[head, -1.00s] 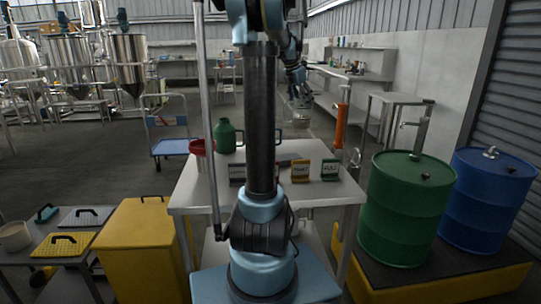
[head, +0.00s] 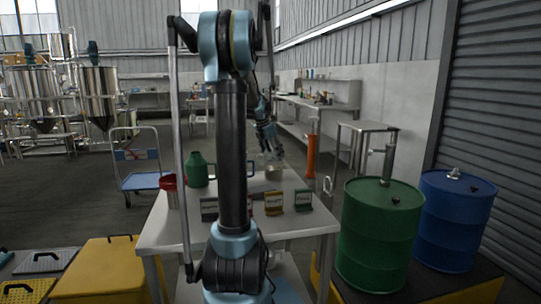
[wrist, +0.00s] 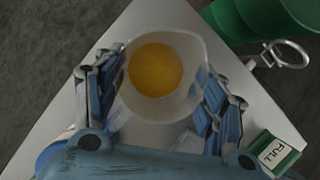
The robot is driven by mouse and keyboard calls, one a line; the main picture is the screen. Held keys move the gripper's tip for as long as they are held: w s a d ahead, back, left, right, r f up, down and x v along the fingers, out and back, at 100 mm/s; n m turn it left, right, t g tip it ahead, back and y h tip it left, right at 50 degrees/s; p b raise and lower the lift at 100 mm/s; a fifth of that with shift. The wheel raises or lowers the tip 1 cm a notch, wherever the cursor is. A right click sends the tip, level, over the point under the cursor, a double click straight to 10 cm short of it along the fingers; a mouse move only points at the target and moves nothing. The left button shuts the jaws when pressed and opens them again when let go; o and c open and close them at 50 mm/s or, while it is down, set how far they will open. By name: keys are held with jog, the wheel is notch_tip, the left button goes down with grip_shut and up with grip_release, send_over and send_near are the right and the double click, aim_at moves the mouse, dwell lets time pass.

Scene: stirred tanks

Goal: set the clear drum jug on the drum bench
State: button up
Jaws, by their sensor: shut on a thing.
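The clear drum jug (wrist: 185,100) is a see-through vessel with yellow-orange liquid in it, seen from above in the wrist view. My gripper (wrist: 163,95) is shut on it, with a finger on each side. In the head view my gripper (head: 267,138) points down and the jug (head: 274,173) shows small below it. The jug is at the far right part of the white bench (head: 180,228), over its top. I cannot tell whether its base touches the top. My arm hides part of the bench in the head view.
A green card (head: 303,200) marked FULL and a yellow card (head: 273,203) stand on the bench near the jug. A green jug (head: 197,170) and a red-topped container (head: 171,190) stand left. The green drum (head: 378,232) and blue drum (head: 452,220) stand right.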

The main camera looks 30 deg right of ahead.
jog(key=shift+f, duration=0.1)
jog(key=o, duration=1.9)
jog(key=v, duration=1.2)
